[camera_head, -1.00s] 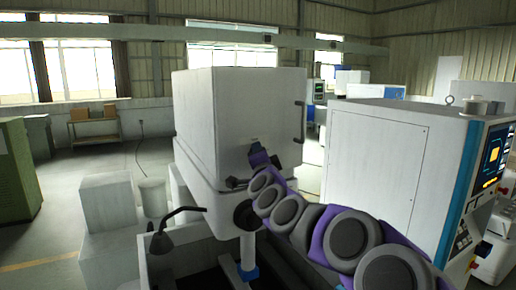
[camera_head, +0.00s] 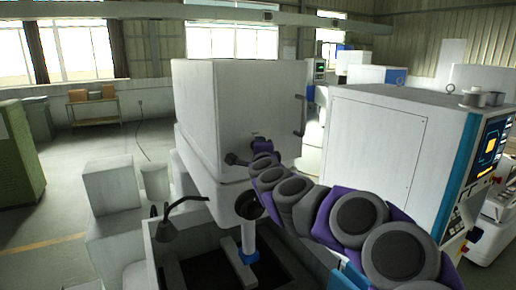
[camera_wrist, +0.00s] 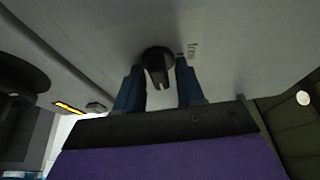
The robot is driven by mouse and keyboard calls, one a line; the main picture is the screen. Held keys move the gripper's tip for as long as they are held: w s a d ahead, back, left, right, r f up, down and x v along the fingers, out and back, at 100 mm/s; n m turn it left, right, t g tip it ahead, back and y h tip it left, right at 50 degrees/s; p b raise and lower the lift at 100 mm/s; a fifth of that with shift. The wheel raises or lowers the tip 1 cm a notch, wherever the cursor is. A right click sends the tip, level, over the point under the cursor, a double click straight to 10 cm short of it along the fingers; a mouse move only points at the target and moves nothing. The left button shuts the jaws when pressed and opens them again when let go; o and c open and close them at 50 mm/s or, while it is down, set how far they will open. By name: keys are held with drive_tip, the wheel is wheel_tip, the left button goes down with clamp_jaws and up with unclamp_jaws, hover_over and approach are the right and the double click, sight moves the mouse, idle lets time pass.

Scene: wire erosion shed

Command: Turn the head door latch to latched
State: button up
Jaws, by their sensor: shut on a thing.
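The head door latch (camera_wrist: 158,60) is a dark round knob with a notched tab, set on a pale panel in the wrist view. The tab points down in the picture, towards my gripper. My gripper (camera_wrist: 157,76) has one blue finger on each side of the latch and is shut on it. Printed lettering that seems to read "free" (camera_wrist: 194,48) runs sideways just right of the knob. In the head view, my arm reaches the front of the large white machine head (camera_head: 235,105); my fingers and the latch are too small and covered there to make out.
A dark door handle (camera_head: 300,116) is on the head's right edge. A white cabinet (camera_head: 375,145) with a screen stands close to my arm's right. A black lamp (camera_head: 165,232) and an open work tank (camera_head: 205,270) lie below.

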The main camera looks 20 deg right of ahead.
drive_tip(key=shift+f, duration=0.2)
drive_tip(key=o, duration=0.6)
drive_tip(key=shift+o, duration=0.3)
drive_tip(key=shift+d, duration=0.1)
drive_tip(key=shift+s+d, duration=0.1)
drive_tip(key=shift+d, duration=0.05)
drive_tip(key=shift+d, duration=0.15)
drive_tip(key=b+v, duration=0.2)
drive_tip(key=v, duration=1.5)
drive_tip(key=shift+s, duration=0.15)
